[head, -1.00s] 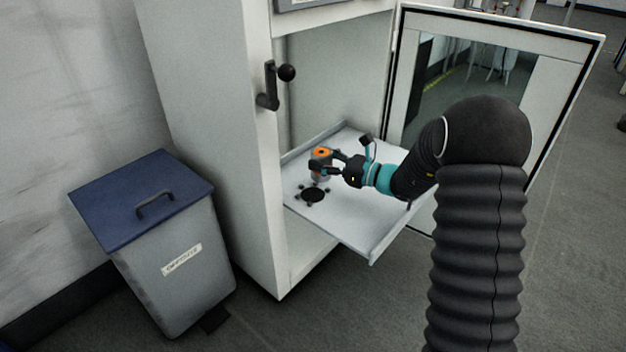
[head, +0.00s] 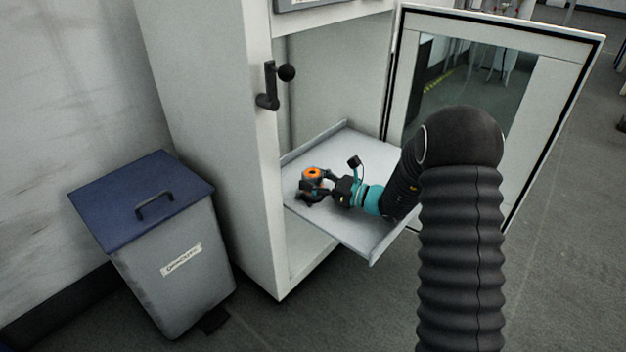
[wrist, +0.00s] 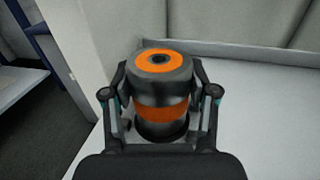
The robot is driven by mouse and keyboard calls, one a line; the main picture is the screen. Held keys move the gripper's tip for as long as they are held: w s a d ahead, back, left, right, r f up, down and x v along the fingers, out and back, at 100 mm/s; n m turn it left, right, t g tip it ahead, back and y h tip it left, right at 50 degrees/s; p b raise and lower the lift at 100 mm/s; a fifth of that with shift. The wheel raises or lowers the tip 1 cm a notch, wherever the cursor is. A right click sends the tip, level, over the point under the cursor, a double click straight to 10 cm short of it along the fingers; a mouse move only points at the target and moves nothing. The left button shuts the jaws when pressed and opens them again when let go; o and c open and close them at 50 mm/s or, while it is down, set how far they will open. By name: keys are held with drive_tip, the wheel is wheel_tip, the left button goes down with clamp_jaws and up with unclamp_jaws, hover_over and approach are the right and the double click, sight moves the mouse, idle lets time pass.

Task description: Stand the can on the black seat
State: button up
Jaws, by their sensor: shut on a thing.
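The can (head: 312,174) is dark grey with an orange ring on top and an orange band, which shows in the wrist view (wrist: 161,84). It is upright between the fingers of my gripper (head: 318,186), which is shut on it. The black seat (head: 306,198) lies on the pull-out shelf, mostly hidden under the can and gripper. In the wrist view a dark round edge of the seat (wrist: 160,130) shows just below the can. The can is over the seat; I cannot tell whether its base touches it.
The light grey shelf (head: 352,220) sticks out of a white cabinet (head: 215,110) and has low raised edges. Its glass door (head: 530,100) stands open at the right. A grey bin with a blue lid (head: 130,190) stands at the left. The back of the shelf is clear.

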drive_tip(key=o, duration=1.3)
drive_tip(key=shift+o, duration=0.2)
drive_tip(key=shift+r, duration=0.15)
drive_tip(key=v, duration=1.2)
drive_tip(key=s+a+r+n+g+h, duration=0.2)
drive_tip(key=s+r+n+g+h, duration=0.15)
drive_tip(key=s+n, duration=0.4)
drive_tip(key=s+a+r+n+g+h, duration=0.2)
drive_tip(key=s+r+n+g, duration=0.25)
drive_tip(key=s, duration=0.65)
drive_tip(key=s+d+r+n+t+h, duration=0.4)
drive_tip(key=s+d+n+t+h, duration=0.2)
drive_tip(key=s+d+n+h, duration=0.5)
drive_tip(key=s+d, duration=0.1)
drive_tip(key=s, duration=0.2)
drive_tip(key=shift+d, duration=0.15)
